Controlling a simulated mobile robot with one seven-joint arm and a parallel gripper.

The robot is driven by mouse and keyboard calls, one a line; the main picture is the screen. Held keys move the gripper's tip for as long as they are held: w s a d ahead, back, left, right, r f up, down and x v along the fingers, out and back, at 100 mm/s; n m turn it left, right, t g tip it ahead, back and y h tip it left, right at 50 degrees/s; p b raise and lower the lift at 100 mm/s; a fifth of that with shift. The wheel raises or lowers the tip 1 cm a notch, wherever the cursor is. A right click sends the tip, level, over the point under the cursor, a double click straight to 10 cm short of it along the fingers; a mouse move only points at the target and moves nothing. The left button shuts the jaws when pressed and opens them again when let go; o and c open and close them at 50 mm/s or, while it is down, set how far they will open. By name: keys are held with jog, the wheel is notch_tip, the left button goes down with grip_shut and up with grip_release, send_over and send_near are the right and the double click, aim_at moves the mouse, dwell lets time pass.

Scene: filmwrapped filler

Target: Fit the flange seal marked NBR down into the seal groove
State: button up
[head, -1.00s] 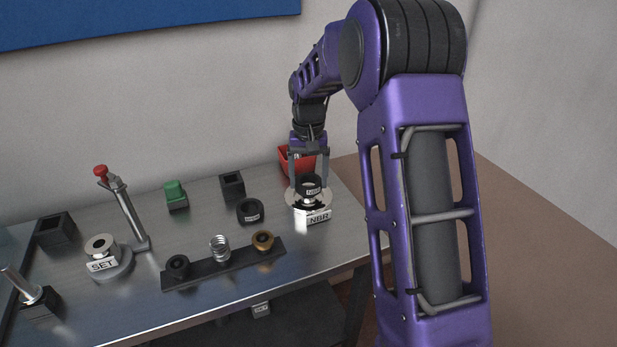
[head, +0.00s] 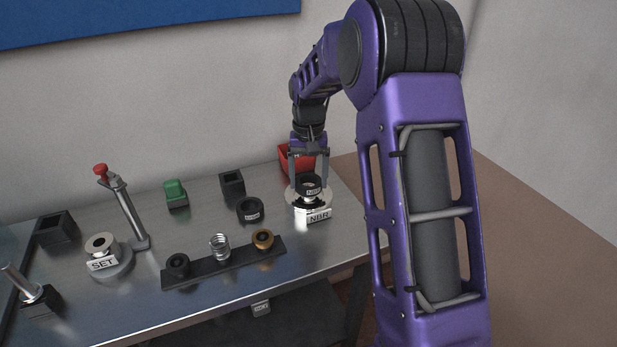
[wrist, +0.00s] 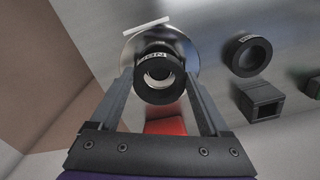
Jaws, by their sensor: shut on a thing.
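My gripper (head: 308,186) is shut on a black ring seal (head: 313,191) with a white NBR marking. In the wrist view the seal (wrist: 160,92) sits level between the two fingers, its marking towards the flange's label side. It is over a round silver flange (head: 292,197), with a white plate reading NBR (head: 319,217) at its front. The flange (wrist: 188,52) shows behind the seal in the wrist view. The groove is hidden by the seal, and I cannot tell whether the seal touches the flange.
Another marked black ring (head: 250,211) lies left of the flange, near an open black box (head: 232,185). A red bin (head: 290,158) stands behind. A dark rack (head: 205,275) holds several parts in front. A SET fixture (head: 103,262) and red-knobbed post (head: 127,212) stand left.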

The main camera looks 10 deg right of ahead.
jog(key=shift+f+b, duration=0.6)
jog(key=shift+f, duration=0.55)
jog(key=o, duration=1.2)
jog(key=shift+r, duration=0.1)
notch_tip(320, 180, up, 17)
jog(key=p, duration=0.2)
jog(key=shift+r, duration=0.15)
